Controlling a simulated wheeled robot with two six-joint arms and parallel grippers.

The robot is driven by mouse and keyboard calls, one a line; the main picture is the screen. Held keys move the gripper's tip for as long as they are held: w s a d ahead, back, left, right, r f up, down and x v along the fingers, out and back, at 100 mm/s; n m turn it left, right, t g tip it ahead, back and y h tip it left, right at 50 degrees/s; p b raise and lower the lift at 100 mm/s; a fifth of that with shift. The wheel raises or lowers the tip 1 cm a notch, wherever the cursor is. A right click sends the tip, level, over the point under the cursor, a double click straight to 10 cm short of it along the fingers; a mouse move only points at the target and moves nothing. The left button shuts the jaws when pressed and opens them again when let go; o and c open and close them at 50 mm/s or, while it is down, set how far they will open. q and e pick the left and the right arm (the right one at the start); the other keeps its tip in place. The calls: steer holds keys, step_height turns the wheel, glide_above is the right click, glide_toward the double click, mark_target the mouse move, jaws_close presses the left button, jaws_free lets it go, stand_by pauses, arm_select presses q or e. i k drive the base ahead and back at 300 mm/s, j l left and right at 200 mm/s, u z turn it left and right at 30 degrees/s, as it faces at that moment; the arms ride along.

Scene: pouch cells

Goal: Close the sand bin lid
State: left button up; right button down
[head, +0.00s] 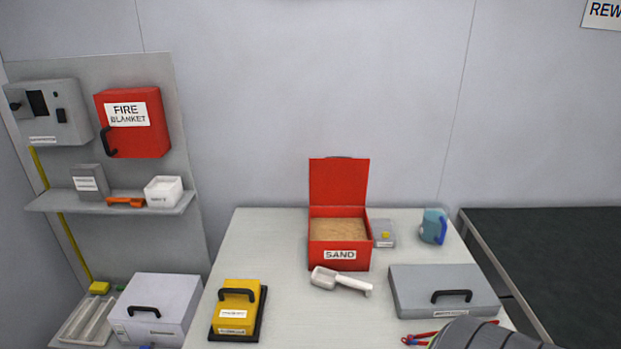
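The red sand bin (339,258) stands on the light table near its back edge, with a white SAND label on its front. Its red lid (339,182) is open and stands upright at the back of the bin. Tan sand (338,230) shows inside. Neither of my grippers is in view.
A white scoop (341,281) lies just in front of the bin. A small grey box (384,234) is close on its right, with a blue mug (433,227) further right. A yellow case (236,307) and a grey case (444,287) flank the front. A grey ribbed shape (485,335) is cut off below.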

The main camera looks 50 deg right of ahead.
mark_target(334, 181)
steer(key=z, duration=1.75)
